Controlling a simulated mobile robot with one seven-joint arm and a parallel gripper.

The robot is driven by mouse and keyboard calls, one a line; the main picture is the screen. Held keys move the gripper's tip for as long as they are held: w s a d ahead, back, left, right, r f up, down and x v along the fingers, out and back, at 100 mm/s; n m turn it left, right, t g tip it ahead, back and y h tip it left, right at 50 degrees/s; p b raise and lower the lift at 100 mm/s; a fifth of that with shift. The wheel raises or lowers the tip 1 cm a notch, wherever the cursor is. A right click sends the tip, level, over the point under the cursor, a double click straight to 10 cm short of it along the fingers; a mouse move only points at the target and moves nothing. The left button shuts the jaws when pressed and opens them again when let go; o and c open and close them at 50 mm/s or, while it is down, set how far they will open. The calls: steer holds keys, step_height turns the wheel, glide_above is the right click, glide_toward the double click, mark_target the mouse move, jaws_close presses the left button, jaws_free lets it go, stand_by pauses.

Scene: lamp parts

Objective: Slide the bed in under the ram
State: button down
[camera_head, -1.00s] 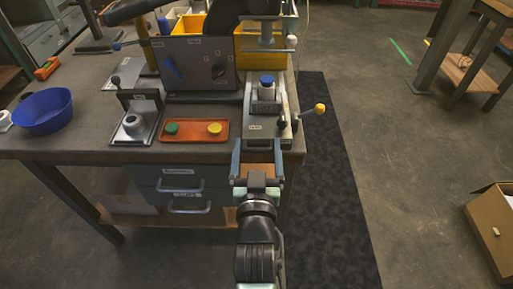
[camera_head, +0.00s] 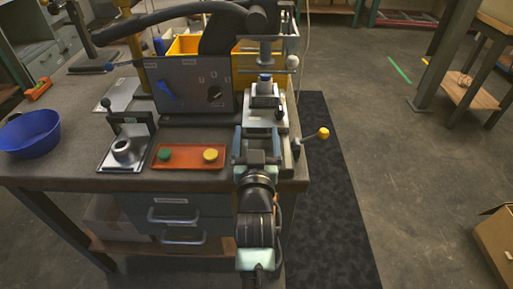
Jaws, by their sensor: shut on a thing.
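The bed (camera_head: 262,118) is a pale metal slide on the press at the bench's right front corner. A block with a blue-topped part (camera_head: 265,79) stands on it. The ram (camera_head: 265,50) is a grey vertical post with a flat foot, and the blue top now sits right below it, with little gap visible. My gripper (camera_head: 257,156) is at the front end of the bed, between two blue-grey side arms, and is shut on the bed's front handle. My wrist hides most of the handle and the jaws.
A yellow-knobbed lever (camera_head: 323,133) sticks out to the right. An orange tray (camera_head: 189,156) with a green and a yellow button lies left of the bed. A small metal fixture (camera_head: 124,150) and a blue bowl (camera_head: 30,133) stand farther left. Yellow bins (camera_head: 184,45) are behind.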

steer(key=shift+a+r, duration=0.15)
steer(key=shift+a, duration=0.15)
jaws_free()
steer(key=shift+w, duration=0.2)
steer(key=s+p, duration=0.1)
steer(key=s, duration=1.2)
steer(key=shift+d, duration=0.1)
